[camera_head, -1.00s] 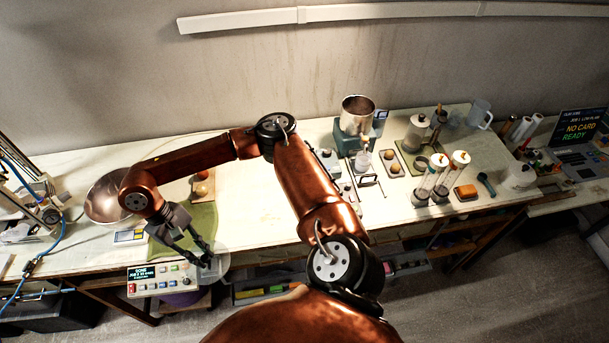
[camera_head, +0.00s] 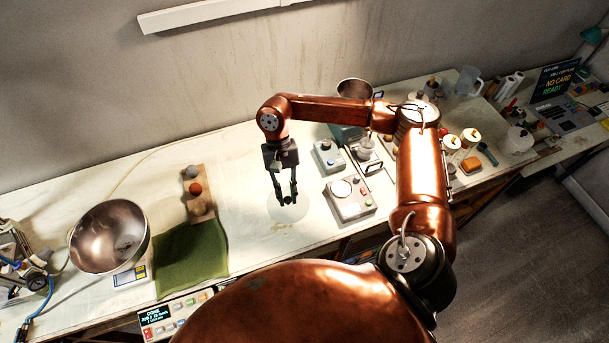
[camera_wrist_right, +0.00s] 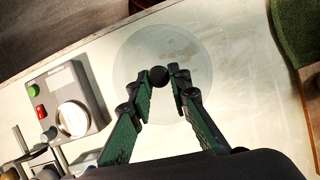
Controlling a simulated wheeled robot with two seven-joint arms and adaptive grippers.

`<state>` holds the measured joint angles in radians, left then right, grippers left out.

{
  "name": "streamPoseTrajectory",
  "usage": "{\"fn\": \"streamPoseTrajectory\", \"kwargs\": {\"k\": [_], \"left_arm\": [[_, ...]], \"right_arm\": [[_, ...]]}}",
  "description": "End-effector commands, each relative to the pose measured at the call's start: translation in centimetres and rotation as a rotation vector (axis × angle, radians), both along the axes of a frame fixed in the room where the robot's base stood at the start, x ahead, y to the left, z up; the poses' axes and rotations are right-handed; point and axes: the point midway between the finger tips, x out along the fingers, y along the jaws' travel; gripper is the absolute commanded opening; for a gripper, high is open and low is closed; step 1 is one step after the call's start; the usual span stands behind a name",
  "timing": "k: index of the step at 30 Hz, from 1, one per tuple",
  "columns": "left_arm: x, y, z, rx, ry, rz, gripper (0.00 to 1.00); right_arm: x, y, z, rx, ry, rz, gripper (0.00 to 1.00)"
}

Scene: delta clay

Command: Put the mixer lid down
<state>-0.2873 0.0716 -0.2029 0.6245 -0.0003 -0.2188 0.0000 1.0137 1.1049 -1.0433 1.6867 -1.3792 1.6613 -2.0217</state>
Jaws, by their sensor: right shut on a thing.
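The mixer lid (camera_head: 275,211) is a clear round disc with a dark knob, low over the white tabletop in the head view. My right gripper (camera_head: 287,199) points down with its fingers closed on the knob. In the right wrist view the lid (camera_wrist_right: 135,62) lies flat between the grey device and the table edge, and the fingertips (camera_wrist_right: 166,78) meet at the black knob (camera_wrist_right: 158,75). I cannot tell whether the lid touches the table. The mixer (camera_head: 352,92), with a metal bowl, stands behind my right arm and is partly hidden. My left gripper is out of view.
A grey device with a round plate (camera_head: 350,197) stands just right of the lid. A green mat (camera_head: 192,254), a wooden strip with balls (camera_head: 197,207) and a large metal bowl (camera_head: 108,238) are to the left. Bare tabletop lies between mat and lid.

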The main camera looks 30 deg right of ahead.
Motion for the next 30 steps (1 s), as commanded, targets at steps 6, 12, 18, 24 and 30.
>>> {"fn": "streamPoseTrajectory", "kwargs": {"k": [6, 12, 18, 24, 30], "left_arm": [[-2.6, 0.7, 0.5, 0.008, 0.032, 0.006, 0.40], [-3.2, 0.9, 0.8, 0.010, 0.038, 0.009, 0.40], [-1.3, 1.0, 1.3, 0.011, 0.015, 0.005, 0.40], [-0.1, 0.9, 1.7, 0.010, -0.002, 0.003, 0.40], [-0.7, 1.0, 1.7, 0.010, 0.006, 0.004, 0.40]], "right_arm": [[-1.2, -6.1, -1.1, -0.009, 0.001, -0.696, 0.00], [-2.1, -10.5, -0.3, -0.016, -0.005, -1.247, 0.00], [-3.3, -13.6, 1.7, -0.023, -0.008, -1.740, 0.00], [-4.2, -13.9, 3.6, -0.015, -0.011, -2.070, 0.00], [-4.7, -13.4, 4.3, -0.011, -0.006, -2.207, 0.00]]}}
